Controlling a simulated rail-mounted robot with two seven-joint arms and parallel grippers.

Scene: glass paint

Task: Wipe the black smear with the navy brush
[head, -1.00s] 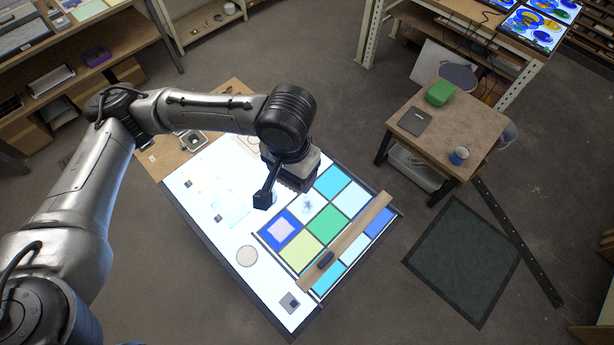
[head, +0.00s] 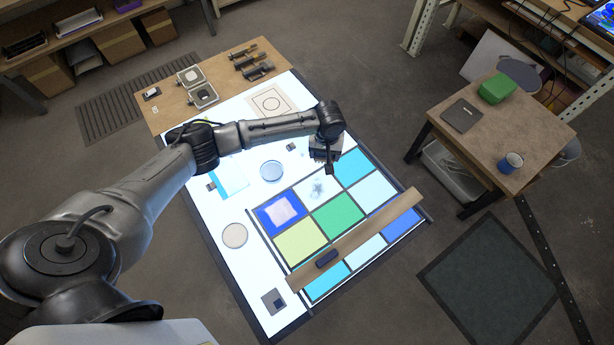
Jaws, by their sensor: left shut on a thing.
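The black smear (head: 318,188) is a faint dark smudge on a white pane in the back row of the coloured glass panel. My left gripper (head: 327,160) is just behind and right of it, near the panel's back edge. It is shut on a small dark tool pointing down; its tip is close to the pane, but I cannot tell whether it touches. The tool looks brush-like, too dark to confirm navy. My right gripper is not in view.
The bright light table (head: 205,205) holds a round glass dish (head: 272,171), a pale disc (head: 235,236) and a small grey square (head: 274,301). Dark tools (head: 253,62) lie on the wooden board behind. A side table (head: 500,130) with a blue mug (head: 510,163) stands right.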

